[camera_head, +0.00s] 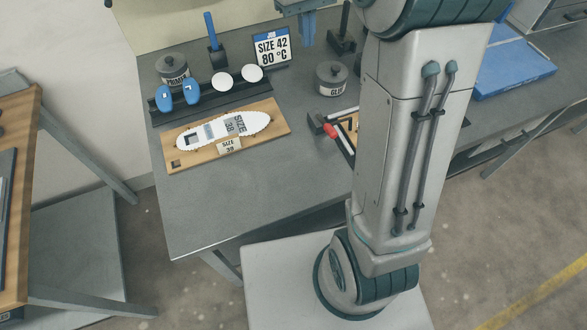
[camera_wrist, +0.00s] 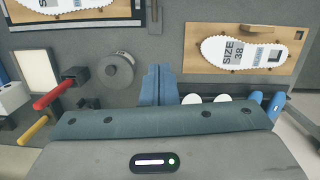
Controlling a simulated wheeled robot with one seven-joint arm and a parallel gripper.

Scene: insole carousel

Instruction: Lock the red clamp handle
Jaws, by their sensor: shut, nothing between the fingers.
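A red clamp handle (camera_head: 332,131) shows in the head view at the left edge of a fixture, beside a dark block and a grey bar. My arm hides most of that fixture. My gripper (camera_head: 307,28) is at the back of the bench, well away from this handle. In the wrist view its blue fingers (camera_wrist: 158,82) are together and empty. There a red handle (camera_wrist: 54,96) on a dark block lies to their left, apart from them; I cannot tell whether it is the same handle.
A lidded glue pot (camera_head: 331,77) stands near the gripper. A board (camera_head: 190,155) with a white insole lies on the bench to the left. A size sign (camera_head: 272,47), blue and white pads and a primer pot (camera_head: 172,68) stand behind it. A yellow handle (camera_wrist: 34,130) is at lower left.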

